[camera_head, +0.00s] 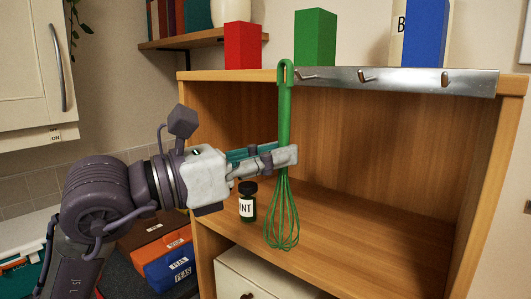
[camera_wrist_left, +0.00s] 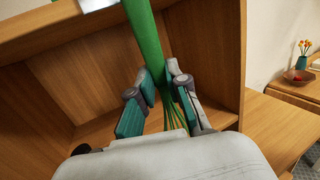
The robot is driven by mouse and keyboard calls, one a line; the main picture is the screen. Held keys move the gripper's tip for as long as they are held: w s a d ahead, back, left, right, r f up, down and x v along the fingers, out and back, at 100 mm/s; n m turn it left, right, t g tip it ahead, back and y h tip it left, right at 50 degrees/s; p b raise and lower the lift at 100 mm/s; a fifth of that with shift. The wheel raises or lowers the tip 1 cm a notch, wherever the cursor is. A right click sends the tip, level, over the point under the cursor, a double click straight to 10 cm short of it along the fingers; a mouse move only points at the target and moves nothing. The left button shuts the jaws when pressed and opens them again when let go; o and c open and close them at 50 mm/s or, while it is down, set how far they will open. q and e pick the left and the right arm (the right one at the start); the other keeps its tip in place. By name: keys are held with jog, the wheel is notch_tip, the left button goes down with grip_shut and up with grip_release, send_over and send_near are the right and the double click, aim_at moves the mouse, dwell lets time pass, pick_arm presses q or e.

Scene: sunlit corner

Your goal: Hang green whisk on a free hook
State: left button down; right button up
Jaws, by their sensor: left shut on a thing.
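The green whisk (camera_head: 284,120) is upright, with its looped handle end at the top and its wire head hanging down. My left gripper (camera_head: 287,156) is shut on the lower handle of the whisk. The whisk also shows between the fingers in the left wrist view (camera_wrist_left: 145,45). A metal rail (camera_head: 420,82) on the shelf unit's top front edge carries a left hook (camera_head: 307,76), a middle hook (camera_head: 366,76) and a right hook (camera_head: 446,79). The middle and right hooks are bare. The whisk's loop is at the rail's left end beside the left hook; I cannot tell whether it touches it.
The wooden shelf unit (camera_head: 187,140) holds a dark jar (camera_head: 247,203) just left of the whisk. Red (camera_head: 242,46), green (camera_head: 315,38) and blue (camera_head: 425,34) blocks stand on top. A white drawer (camera_head: 262,276) is below. Blue (camera_head: 170,268) and orange boxes (camera_head: 160,248) lie at lower left.

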pick_arm(q)
jog(key=shift+w+d, duration=0.35)
jog(key=shift+w, duration=0.1)
jog(key=shift+w+d+p, duration=0.45)
jog(key=shift+w+d, duration=0.15)
jog(key=shift+w, duration=0.2)
jog(key=shift+w+d+f+b, duration=0.45)
jog(key=shift+w+f+b, duration=0.2)
jog(key=shift+b, duration=0.15)
